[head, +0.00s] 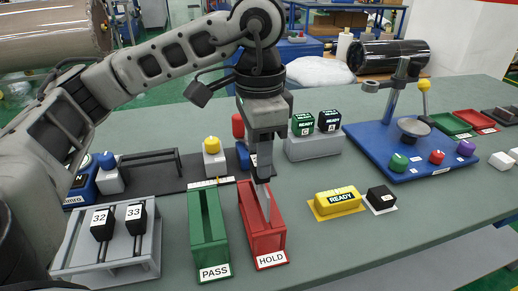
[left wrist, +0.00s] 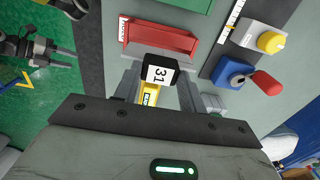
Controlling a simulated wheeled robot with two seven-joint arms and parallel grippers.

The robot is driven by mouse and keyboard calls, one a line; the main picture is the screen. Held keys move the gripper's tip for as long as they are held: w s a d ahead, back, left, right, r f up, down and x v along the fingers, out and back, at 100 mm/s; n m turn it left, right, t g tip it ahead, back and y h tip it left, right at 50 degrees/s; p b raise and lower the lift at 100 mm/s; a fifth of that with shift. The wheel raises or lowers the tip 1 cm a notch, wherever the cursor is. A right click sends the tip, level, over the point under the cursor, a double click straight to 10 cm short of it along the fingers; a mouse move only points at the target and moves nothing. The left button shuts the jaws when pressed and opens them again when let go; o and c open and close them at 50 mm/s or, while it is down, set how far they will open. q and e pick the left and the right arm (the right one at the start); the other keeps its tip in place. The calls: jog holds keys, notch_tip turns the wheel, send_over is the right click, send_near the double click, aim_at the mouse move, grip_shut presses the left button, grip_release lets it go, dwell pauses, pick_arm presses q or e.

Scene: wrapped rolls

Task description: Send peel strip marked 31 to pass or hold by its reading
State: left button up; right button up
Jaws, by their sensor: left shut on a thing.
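My left gripper (head: 262,172) points down over the red HOLD tray (head: 278,242). In the left wrist view, its fingers (left wrist: 158,80) are shut on the black tab marked 31 (left wrist: 160,76). In the head view a thin grey strip (head: 264,202) hangs below the fingers, its lower end at or inside the HOLD tray; I cannot tell if it touches the bottom. The green PASS tray (head: 208,238) stands just left of the HOLD tray and looks empty. What seems to be my right gripper (left wrist: 45,50) shows small at the left wrist view's upper left; its jaw is unclear.
A rack (head: 75,262) at left holds tabs 32 (head: 102,224) and 33 (head: 136,217). A yellow READY block (head: 338,201) and black block (head: 381,198) lie right of the trays. A blue board (head: 420,172) with a stand and coloured knobs is further right. The front right tabletop is clear.

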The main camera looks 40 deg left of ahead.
aim_at(259, 199)
pick_arm(q)
jog(key=shift+f+b, duration=1.7)
jog(key=shift+b, duration=0.05)
jog(key=shift+f+b, duration=1.35)
jog(key=shift+b, duration=0.05)
jog(key=shift+f+b, duration=0.3)
jog(key=shift+b, duration=0.05)
pick_arm(e)
jog(key=shift+w+a+f+m+t+y, duration=0.1)
jog(key=shift+a+f+m+t+y, duration=0.15)
jog(key=shift+f, duration=0.25)
jog(key=shift+w+a+f+m+t+y, duration=0.15)
jog(key=shift+a+f, duration=0.1)
jog(key=shift+f, duration=0.2)
jog(key=shift+s, duration=0.1)
pick_arm(q)
jog(key=o, duration=1.3)
